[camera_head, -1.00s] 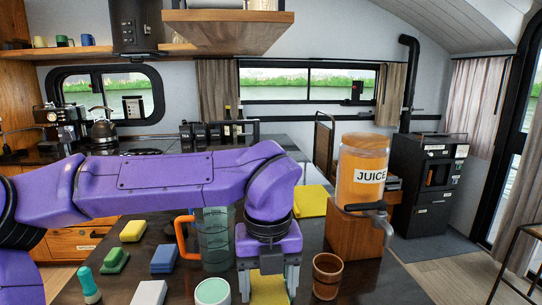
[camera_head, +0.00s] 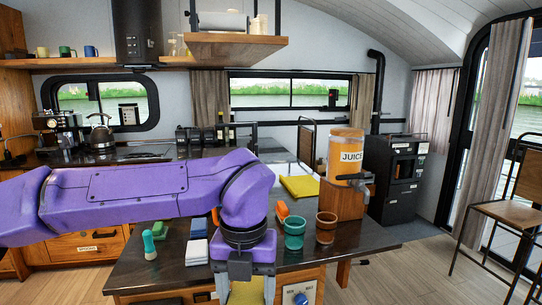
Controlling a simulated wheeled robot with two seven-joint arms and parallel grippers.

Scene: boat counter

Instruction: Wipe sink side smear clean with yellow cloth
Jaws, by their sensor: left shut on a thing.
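My left gripper (camera_head: 244,287) hangs at the bottom of the view, over or just in front of the counter's front edge. A yellow cloth (camera_head: 246,294) shows between its fingers, and the gripper is shut on it. The cloth's lower part is cut off by the frame. Another flat yellow thing (camera_head: 304,187) lies farther back on the dark counter (camera_head: 180,271). I cannot make out a sink or a smear in this view. My right gripper is not in view.
A white block (camera_head: 197,253), a blue block (camera_head: 199,228) and a teal-topped brush (camera_head: 149,244) are on the left.

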